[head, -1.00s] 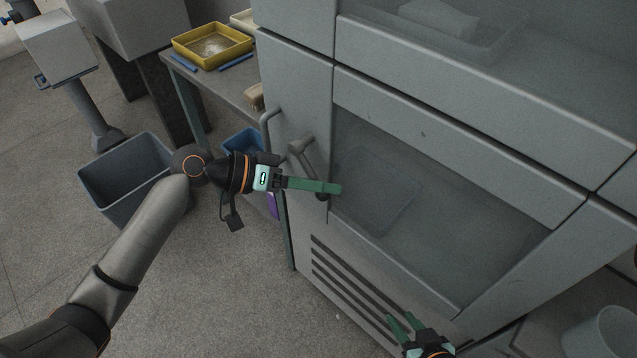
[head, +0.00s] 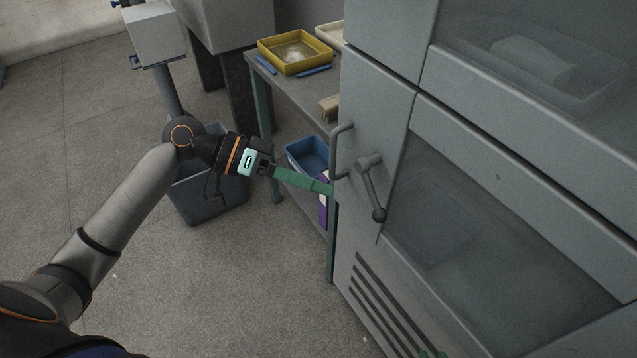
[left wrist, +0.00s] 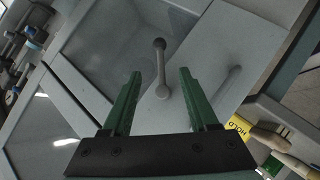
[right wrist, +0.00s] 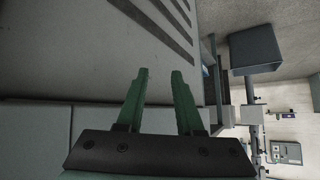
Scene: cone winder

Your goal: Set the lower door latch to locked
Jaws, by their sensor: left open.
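The lower door latch is a dark grey lever (head: 373,190) on the cabinet's lower door frame. In the head view it hangs down from its round pivot, tilted slightly. In the left wrist view the lever (left wrist: 161,68) shows between the fingers, beyond their tips. My left gripper (head: 331,189) is open and empty, left of the lever in the head view and apart from it.
A fixed door handle (head: 338,152) stands just left of the latch. The lower glass door (head: 470,240) is shut. A shelf table with a yellow tray (head: 295,52) and a blue bin (head: 307,155) stands left of the cabinet. The floor in front is clear.

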